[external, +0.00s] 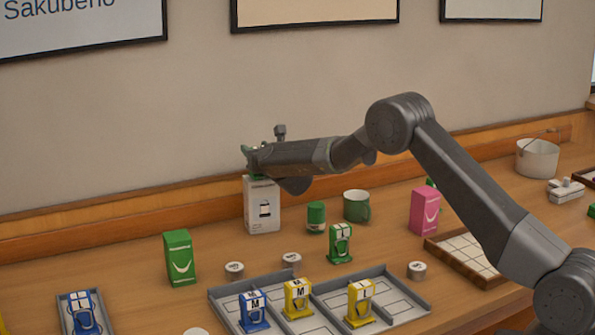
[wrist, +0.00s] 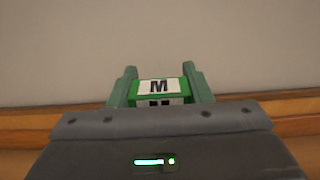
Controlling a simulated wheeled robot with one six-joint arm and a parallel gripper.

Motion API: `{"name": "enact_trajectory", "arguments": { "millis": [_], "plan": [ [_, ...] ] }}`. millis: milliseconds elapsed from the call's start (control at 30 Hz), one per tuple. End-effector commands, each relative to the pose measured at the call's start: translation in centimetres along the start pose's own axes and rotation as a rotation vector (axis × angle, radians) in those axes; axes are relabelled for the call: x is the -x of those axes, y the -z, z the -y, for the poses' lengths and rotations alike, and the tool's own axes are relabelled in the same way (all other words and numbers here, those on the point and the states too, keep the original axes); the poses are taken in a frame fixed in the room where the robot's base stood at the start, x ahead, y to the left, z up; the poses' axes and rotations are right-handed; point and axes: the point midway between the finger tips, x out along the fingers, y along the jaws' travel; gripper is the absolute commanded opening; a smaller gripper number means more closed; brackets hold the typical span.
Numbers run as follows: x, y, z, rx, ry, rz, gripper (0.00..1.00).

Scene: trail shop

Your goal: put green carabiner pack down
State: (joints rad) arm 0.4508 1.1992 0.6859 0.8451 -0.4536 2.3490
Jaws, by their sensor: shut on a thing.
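My gripper (external: 250,160) is raised near the wall, over the white box (external: 262,208). It is shut on a green carabiner pack (wrist: 160,88), whose white label reads M. In the wrist view, the fingers of my gripper (wrist: 159,76) stand on either side of the pack. In the external view the held pack is mostly hidden by my gripper. A second green carabiner pack (external: 340,244) stands upright on the table behind the grey tray.
The grey divided tray (external: 223,304) holds a blue pack (external: 254,312) and two yellow packs (external: 298,300). Another blue pack (external: 82,314) stands in a small tray at left. A green box (external: 180,258), green jar (external: 316,217), green mug (external: 356,206) and pink box (external: 424,211) stand nearby.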

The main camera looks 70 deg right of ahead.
Motion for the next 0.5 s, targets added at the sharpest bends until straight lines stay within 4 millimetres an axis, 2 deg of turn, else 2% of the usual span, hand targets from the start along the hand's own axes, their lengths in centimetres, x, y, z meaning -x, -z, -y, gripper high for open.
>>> {"name": "enact_trajectory", "arguments": {
  "millis": [400,433,500],
  "plan": [
    [-0.01,0.32,0.0,-0.001,0.0,0.003,0.06],
    [-0.01,0.32,0.0,-0.001,0.0,0.002,0.47],
    [-0.01,0.21,0.0,-0.001,0.0,0.002,0.61]
  ]
}}
